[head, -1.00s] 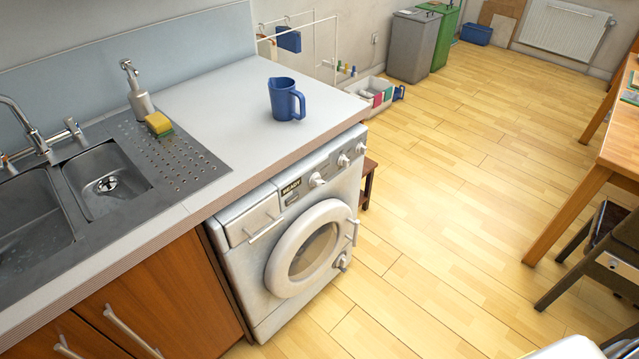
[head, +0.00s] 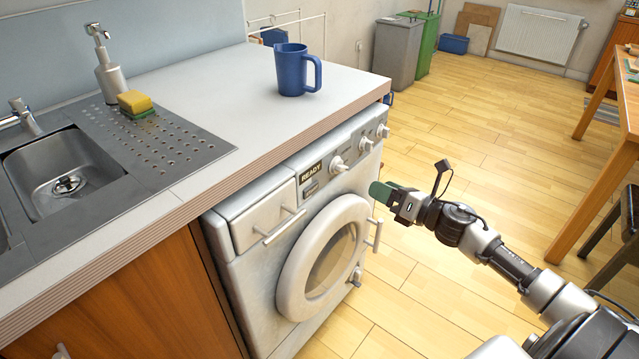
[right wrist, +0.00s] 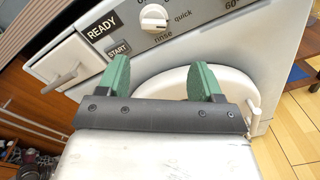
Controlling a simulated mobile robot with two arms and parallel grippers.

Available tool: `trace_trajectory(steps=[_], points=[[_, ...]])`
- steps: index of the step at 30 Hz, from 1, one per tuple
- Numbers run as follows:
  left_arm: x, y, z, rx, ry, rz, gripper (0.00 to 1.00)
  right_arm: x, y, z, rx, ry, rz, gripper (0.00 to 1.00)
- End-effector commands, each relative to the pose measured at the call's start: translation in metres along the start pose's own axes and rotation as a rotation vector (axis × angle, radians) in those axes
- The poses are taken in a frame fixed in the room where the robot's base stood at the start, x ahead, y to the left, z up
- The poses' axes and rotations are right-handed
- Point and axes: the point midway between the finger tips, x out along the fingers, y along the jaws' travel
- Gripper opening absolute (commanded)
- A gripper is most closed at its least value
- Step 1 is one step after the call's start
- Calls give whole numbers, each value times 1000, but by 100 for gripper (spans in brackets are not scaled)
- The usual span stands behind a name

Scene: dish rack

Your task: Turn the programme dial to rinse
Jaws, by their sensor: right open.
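The programme dial (right wrist: 153,17) is a round white knob on the front panel of the white washing machine (head: 256,262). In the right wrist view the words "rinse" and "quick" are printed around it, with "rinse" just below it. In the head view the dial (head: 338,164) sits beside a READY display (head: 311,173). My right gripper (head: 378,192) is in front of the machine, to the right of and below the dial. Its green fingers (right wrist: 160,78) are apart and empty, clear of the dial. My left gripper is out of view.
Two more knobs (head: 366,144) sit right of the dial. The drawer handle (right wrist: 62,72) and round door (head: 328,258) project from the front. The worktop (head: 215,85) overhangs above, with a blue jug (head: 292,72) on it. Open floor (head: 470,130) lies to the right.

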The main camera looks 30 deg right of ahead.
Motion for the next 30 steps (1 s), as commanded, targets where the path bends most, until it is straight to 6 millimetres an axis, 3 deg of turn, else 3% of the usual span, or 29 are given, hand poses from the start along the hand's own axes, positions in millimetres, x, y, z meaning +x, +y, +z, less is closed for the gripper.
trace_trajectory(steps=[8,21,30], points=[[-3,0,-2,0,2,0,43,24,9,7,-49,0,25,66],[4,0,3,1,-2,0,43,93,9,6,-43,0,22,66],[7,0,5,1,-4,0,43,109,9,4,-42,3,21,66]])
